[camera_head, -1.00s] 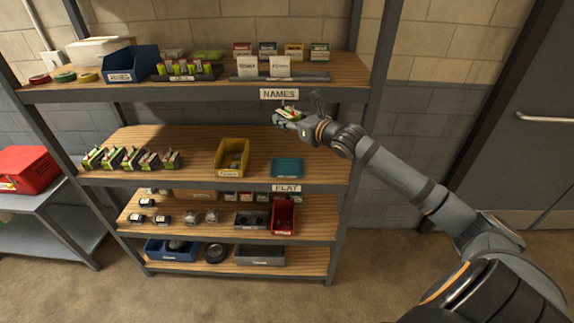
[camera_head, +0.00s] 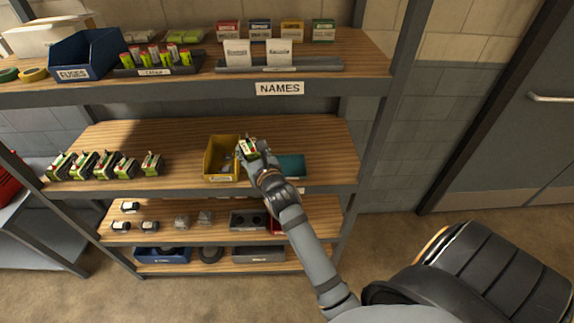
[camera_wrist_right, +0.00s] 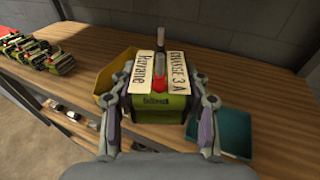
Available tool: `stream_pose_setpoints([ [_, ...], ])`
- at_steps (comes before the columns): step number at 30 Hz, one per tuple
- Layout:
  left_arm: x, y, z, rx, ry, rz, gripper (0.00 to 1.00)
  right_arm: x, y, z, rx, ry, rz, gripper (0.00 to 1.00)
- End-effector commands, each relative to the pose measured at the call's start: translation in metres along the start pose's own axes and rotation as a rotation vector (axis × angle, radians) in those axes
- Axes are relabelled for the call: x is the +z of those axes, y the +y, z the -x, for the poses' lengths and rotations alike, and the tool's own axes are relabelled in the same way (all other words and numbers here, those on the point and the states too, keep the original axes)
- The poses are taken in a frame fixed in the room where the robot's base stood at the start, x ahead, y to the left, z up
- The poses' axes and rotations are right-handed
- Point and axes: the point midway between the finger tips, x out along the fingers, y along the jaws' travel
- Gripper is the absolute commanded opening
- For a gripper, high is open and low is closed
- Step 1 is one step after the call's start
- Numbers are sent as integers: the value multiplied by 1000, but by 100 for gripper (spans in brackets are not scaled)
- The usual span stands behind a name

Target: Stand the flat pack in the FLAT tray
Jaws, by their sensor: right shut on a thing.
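My right gripper (camera_head: 250,156) is shut on a green battery pack (camera_head: 249,147), which it holds above the middle shelf, by the right side of the yellow bin. In the right wrist view the pack (camera_wrist_right: 153,107) sits between both fingers (camera_wrist_right: 160,108). Two white labels on its top read "Rayane" and "CHARGE 3 A", with a reddish part and a post between them. The teal tray (camera_head: 292,166) lies on the shelf just right of the gripper and looks empty; it also shows in the right wrist view (camera_wrist_right: 234,133). My left gripper is out of view.
The yellow bin (camera_head: 211,166) stands directly left of the held pack. Several similar packs (camera_head: 100,165) line the shelf's left end. The upper shelf edge with the NAMES label (camera_head: 280,88) overhangs. Bare wood (camera_head: 185,150) lies left of the bin.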

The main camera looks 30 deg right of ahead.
Motion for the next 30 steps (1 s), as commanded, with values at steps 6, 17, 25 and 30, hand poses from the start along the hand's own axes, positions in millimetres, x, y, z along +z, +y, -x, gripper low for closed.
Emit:
stream_pose_setpoints([
  [6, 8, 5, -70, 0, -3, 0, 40, -17, -13, -9, -1, -11, 0, 0],
  [17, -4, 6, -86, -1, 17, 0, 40, -21, -53, -18, 0, 0, 13, 0],
  [25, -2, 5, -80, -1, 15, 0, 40, -60, -105, -39, 1, 3, 6, 0],
  [30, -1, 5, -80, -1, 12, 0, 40, -80, -121, -47, 3, -2, 0, 0],
])
